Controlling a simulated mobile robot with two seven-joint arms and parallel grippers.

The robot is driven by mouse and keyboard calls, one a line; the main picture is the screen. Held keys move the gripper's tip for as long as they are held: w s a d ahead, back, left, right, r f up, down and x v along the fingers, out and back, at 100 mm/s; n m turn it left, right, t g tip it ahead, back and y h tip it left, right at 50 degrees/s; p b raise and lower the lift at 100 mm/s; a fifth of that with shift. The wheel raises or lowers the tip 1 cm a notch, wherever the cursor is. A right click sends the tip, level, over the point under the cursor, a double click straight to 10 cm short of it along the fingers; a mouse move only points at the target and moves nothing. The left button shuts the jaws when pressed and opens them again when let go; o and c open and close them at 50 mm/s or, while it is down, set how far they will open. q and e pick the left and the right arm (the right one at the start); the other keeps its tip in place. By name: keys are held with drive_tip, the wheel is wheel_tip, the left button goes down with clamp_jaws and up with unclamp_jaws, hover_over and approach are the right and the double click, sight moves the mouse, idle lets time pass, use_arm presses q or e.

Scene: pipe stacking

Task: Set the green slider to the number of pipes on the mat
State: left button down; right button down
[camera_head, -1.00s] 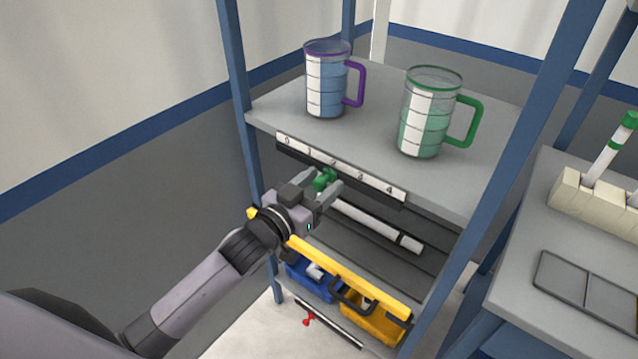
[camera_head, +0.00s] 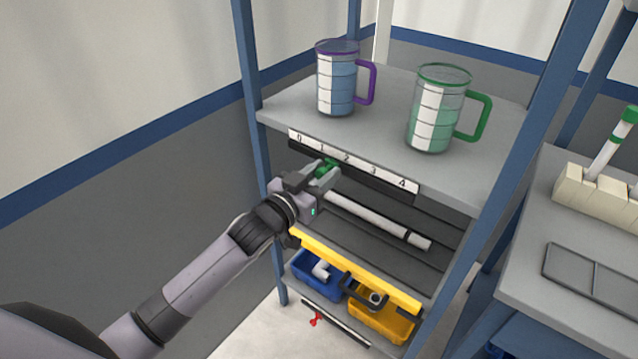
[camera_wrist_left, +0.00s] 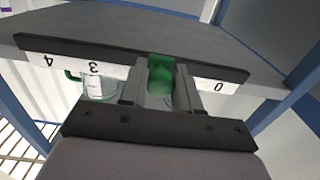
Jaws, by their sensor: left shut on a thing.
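The green slider (camera_head: 328,165) sits on the dark rail under the white number strip (camera_head: 374,169), marked 0 to 4, on the upper shelf's front edge. My left gripper (camera_head: 325,175) is shut on the slider. In the left wrist view its fingers (camera_wrist_left: 160,85) are either side of the green knob (camera_wrist_left: 160,70), which lies between 3 and 0; the fingers hide the labels there. In the head view the knob is near 1 and 2. A white pipe (camera_head: 375,217) with a dark band lies on the dark ridged surface (camera_head: 400,258) below. My right gripper is not in view.
Two measuring jugs, purple-rimmed (camera_head: 336,85) and green-rimmed (camera_head: 436,110), stand on the upper shelf. Blue (camera_head: 305,281) and yellow (camera_head: 385,327) bins sit below, with a red slider (camera_head: 316,319) beneath. Blue posts flank the shelf. A side table (camera_head: 530,225) stands right.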

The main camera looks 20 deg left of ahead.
use_arm(q)
drive_tip(key=a, duration=0.1)
drive_tip(key=w+a, duration=0.1)
drive_tip(key=a, duration=0.1)
drive_tip(key=shift+a, duration=0.1)
drive_tip(key=c, duration=0.9)
unclamp_jaws()
drive_tip(key=shift+o, duration=0.2)
drive_tip(key=v, duration=0.7)
